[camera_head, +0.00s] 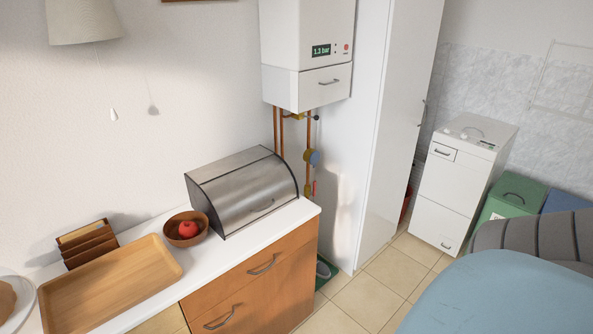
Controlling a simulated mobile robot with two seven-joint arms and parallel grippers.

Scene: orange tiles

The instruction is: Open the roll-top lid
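A metal bread box with a curved roll-top lid (250,196) stands at the right end of the white counter. The lid is down and closed, with a small handle (263,206) low on its front. The box has dark side edges and a flat top. Neither of my grippers shows in the head view.
On the white counter (204,260) a wooden bowl (173,241) with a red fruit sits left of the box. A wooden tray (110,287) and a wooden rack (88,246) are further left. Copper pipes rise behind the box. A blue rounded surface (500,295) fills the lower right.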

